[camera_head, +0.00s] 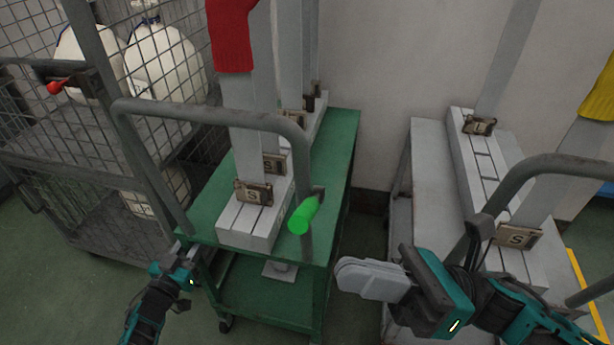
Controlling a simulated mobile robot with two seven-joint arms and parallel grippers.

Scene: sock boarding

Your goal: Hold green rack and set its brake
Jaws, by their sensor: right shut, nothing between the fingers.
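The green rack (345,150) stands in the middle, with a green top, a lower shelf and a grey tubular handle (215,112) at its near end. A brake lever with a bright green grip (304,214) sits on the handle's right post and points down toward me. My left gripper (188,252) is at the lower part of the handle's left post; its fingers are small and partly hidden, so I cannot tell whether they grip it. My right gripper (345,275) is shut and empty, below and right of the green lever, apart from it.
White blocks with upright grey boards (262,110) stand on the green rack, one bearing a red sock (232,35). A wire cage trolley (40,165) with white sacks and a red lever (57,87) is at left. A grey rack (432,165) stands at right, across a narrow gap.

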